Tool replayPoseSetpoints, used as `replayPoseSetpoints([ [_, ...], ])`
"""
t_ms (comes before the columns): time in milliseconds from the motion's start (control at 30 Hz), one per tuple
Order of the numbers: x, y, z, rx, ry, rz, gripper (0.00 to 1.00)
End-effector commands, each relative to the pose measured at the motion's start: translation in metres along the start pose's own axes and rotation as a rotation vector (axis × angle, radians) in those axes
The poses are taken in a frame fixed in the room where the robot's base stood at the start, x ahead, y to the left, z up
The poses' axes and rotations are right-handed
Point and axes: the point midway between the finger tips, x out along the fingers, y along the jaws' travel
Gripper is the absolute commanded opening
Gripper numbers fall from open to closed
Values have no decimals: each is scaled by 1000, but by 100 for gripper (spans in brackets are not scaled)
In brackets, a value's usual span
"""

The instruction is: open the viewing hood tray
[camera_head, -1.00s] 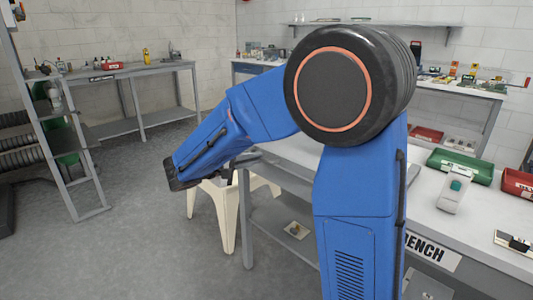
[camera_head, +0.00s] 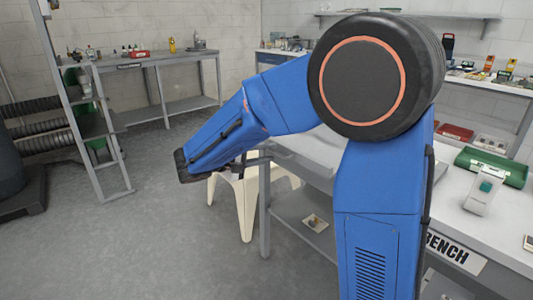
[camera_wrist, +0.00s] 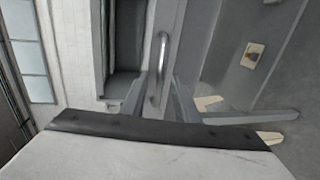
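In the wrist view a curved metal bar handle (camera_wrist: 162,68) stands upright in the picture, on or in front of a grey panel. My gripper (camera_wrist: 159,82) shows as two grey fingers set apart, one on each side of the handle's lower part as seen. Whether they touch it I cannot tell. A dark recess (camera_wrist: 125,40) with a pale frame lies left of the handle. I cannot tell for sure whether this is the viewing hood tray. In the head view my blue arm hides most of the gripper area, and no hood or tray can be made out.
The workbench (camera_head: 455,250) stands right, with a green bin (camera_head: 500,165) and a white device (camera_head: 485,190) on top. A pale stool (camera_head: 245,205) stands beside it. A grey ladder-like frame (camera_head: 115,170) and a back table (camera_head: 150,62) stand left. The floor between is clear.

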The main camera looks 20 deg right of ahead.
Motion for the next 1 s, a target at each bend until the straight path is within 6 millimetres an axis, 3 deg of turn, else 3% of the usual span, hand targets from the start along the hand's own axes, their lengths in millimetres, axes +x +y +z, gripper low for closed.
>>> replayPoseSetpoints([
  [200,-3,0,0,0,1,0,28],
  [367,-19,0,-1,1,3,1,28],
  [1000,-138,-1,-1,-1,4,0,28],
])
